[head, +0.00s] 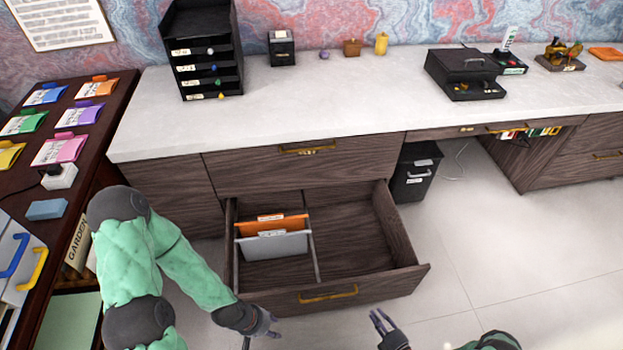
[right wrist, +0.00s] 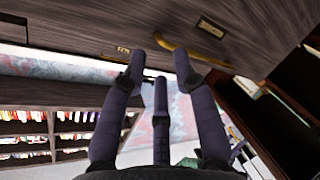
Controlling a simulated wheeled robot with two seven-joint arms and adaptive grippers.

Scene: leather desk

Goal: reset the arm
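My left arm, in green padding, comes in from the left in the head view. My left gripper (head: 262,329) is dark, with its fingers spread and nothing seen between them. It is beside the front left corner of the pulled-out drawer (head: 365,240); I cannot tell if they touch. My right gripper (head: 382,322) is at the bottom edge, just in front of the drawer, with its fingers apart and empty. In the right wrist view its fingers (right wrist: 163,85) are spread, with wood panelling and a brass handle (right wrist: 190,46) beyond. Most of the right arm is out of the head view.
The open drawer holds an orange folder (head: 285,224) and a grey folder (head: 270,245) left of its divider. A black bin (head: 415,172) stands right of it. A dark side table (head: 100,125) with coloured packets is on the left. The floor (head: 510,250) at right is clear.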

